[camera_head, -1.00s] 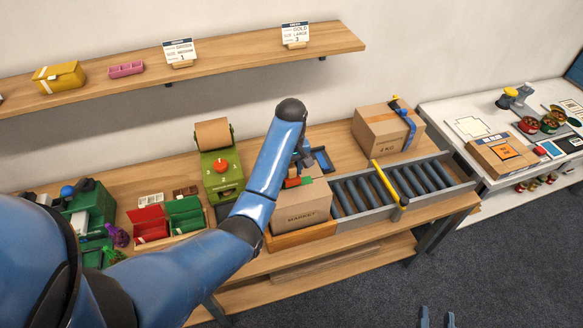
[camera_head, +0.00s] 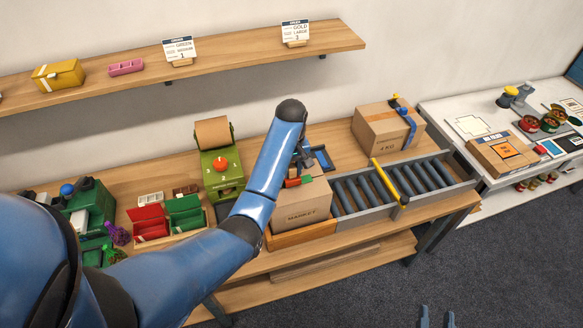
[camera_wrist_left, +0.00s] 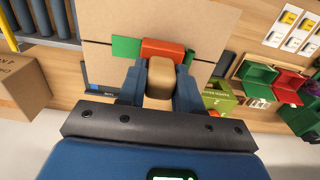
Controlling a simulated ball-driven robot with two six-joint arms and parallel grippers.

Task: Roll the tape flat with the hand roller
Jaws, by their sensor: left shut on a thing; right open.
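The carton (camera_head: 302,205) stands in a wooden tray (camera_head: 300,234) at the left end of the conveyor. It also shows in the left wrist view (camera_wrist_left: 105,17). A short green tape strip (camera_wrist_left: 126,47) lies on its top across the seam. The hand roller has a tan handle (camera_wrist_left: 161,78) and a red roller (camera_wrist_left: 163,48) over the middle of the strip; I cannot tell how firmly it touches. My left gripper (camera_wrist_left: 160,88) is shut on the handle. My arm partly hides it in the head view. My right gripper (camera_head: 437,318) is open and empty, low over the floor.
Roller conveyor (camera_head: 375,192) with a yellow bar (camera_head: 385,180) lies right of the carton. A second carton (camera_head: 385,128) with a blue-and-yellow tape dispenser stands behind. A green machine (camera_head: 220,170) and red and green bins (camera_head: 150,222) are to the left. A shelf (camera_head: 230,62) hangs above.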

